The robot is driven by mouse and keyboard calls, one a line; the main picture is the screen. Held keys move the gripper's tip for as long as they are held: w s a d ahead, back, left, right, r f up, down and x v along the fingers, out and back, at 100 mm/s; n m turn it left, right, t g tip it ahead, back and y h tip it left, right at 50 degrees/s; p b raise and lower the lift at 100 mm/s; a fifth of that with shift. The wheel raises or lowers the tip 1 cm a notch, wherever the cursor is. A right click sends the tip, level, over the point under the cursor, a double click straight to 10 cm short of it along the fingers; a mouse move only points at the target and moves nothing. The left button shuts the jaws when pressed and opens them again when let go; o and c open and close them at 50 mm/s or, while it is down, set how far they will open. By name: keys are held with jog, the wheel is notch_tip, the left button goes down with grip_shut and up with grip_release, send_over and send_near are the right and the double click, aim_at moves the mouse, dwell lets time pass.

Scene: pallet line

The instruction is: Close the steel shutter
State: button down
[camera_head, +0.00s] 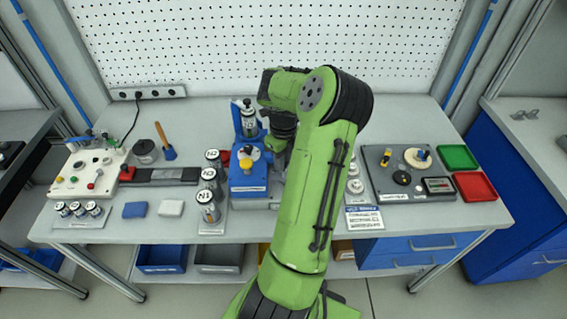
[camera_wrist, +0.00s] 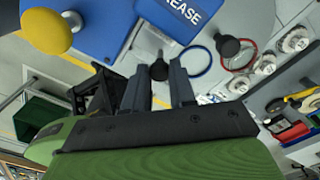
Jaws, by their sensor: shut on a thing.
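My gripper (camera_wrist: 161,84) has its two dark fingers closed around a small black knob (camera_wrist: 160,68) with a bright metal stem, beside the blue station. In the head view the gripper is mostly hidden behind my green arm, at the right side of the blue station (camera_head: 248,188). The station carries a yellow knob (camera_head: 245,164), which also shows in the wrist view (camera_wrist: 46,31). I cannot clearly make out the steel shutter itself; whether the black knob belongs to it cannot be told.
A second black knob (camera_wrist: 228,45) stands near a red ring, with a blue ring (camera_wrist: 197,60) beside it. Metal canisters (camera_head: 208,190) stand left of the station. A grey panel (camera_head: 408,174) and green (camera_head: 457,157) and red trays (camera_head: 474,186) lie at the right.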

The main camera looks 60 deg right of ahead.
jog(key=shift+w+d, duration=0.15)
jog(key=shift+d, duration=0.2)
jog(key=shift+a+r, duration=0.1)
jog(key=shift+a, duration=0.1)
jog(key=c, duration=0.9)
grip_release()
jog(key=shift+d, duration=0.15)
jog(key=shift+c, duration=0.2)
notch_tip(320, 180, up, 16)
jog(key=p, duration=0.2)
jog(key=shift+f, duration=0.2)
